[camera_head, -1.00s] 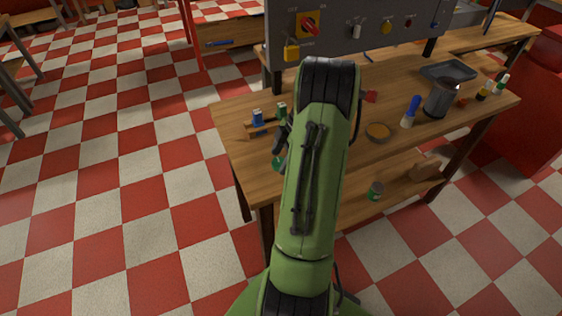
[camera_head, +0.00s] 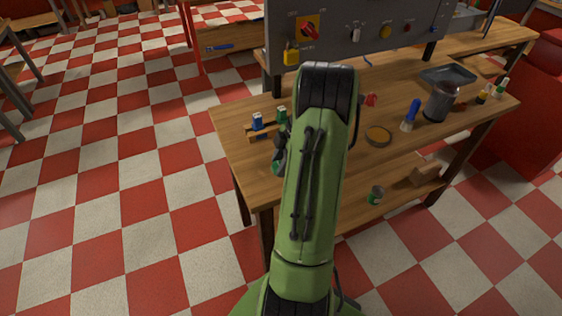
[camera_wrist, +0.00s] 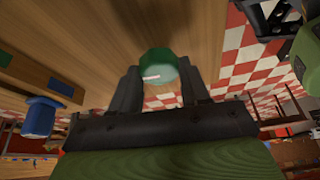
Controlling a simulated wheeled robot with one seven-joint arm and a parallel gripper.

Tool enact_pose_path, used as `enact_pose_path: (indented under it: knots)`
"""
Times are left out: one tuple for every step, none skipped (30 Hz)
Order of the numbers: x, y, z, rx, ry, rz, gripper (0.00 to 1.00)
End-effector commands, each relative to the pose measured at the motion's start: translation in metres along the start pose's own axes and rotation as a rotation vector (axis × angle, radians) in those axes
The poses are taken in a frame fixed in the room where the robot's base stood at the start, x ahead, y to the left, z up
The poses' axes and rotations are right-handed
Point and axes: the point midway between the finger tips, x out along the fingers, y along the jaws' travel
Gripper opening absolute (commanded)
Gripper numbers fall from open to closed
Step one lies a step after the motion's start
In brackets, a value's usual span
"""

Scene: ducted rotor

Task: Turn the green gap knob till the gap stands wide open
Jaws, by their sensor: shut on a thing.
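The green knob (camera_wrist: 160,63) is round, with a short white mark on its face. In the wrist view it sits between the two dark fingers of my gripper (camera_wrist: 158,74), which is shut on it. A blue knob (camera_wrist: 40,116) stands to its left, apart from the fingers. In the head view the blue knob (camera_head: 257,121) is at the table's left side, with a green piece (camera_head: 282,115) just right of it. My arm hides most of my gripper there, and I cannot tell the gap's width.
The wooden table (camera_head: 235,153) also holds a shallow amber dish (camera_head: 378,136), a blue-handled brush (camera_head: 411,113), a dark metal can (camera_head: 441,101) and a dark tray (camera_head: 448,75). A grey panel (camera_head: 375,35) with a red switch stands behind. A green-banded can (camera_head: 376,195) is on the lower shelf.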

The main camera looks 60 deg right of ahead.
Motion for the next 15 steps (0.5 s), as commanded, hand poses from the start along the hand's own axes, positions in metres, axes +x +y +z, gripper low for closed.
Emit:
enact_pose_path:
  knots:
    - [0.0003,0.0000,0.0001,0.016,0.000,0.009,0.15]
    - [0.0003,-0.0002,0.0001,0.028,0.000,0.014,0.15]
    - [0.0004,-0.0004,0.0000,0.048,0.000,0.022,0.15]
    - [0.0004,-0.0005,0.0000,0.064,0.000,0.029,0.15]
    - [0.0005,-0.0005,0.0000,0.082,0.000,0.037,0.15]
    - [0.0009,-0.0007,0.0000,0.108,0.001,0.048,0.15]
    - [0.0009,-0.0010,-0.0001,0.129,0.001,0.056,0.15]
    - [0.0008,-0.0009,-0.0002,0.151,0.000,0.067,0.15]
    - [0.0011,-0.0012,-0.0002,0.183,0.000,0.079,0.15]
    - [0.0013,-0.0015,-0.0001,0.207,0.000,0.089,0.15]
    - [0.0011,-0.0013,-0.0001,0.233,0.000,0.101,0.15]
    - [0.0013,-0.0018,-0.0002,0.268,0.000,0.115,0.15]
    - [0.0015,-0.0019,-0.0002,0.295,0.000,0.126,0.15]
    - [0.0015,-0.0019,-0.0003,0.320,0.000,0.137,0.15]
    - [0.0015,-0.0023,-0.0005,0.355,0.000,0.152,0.15]
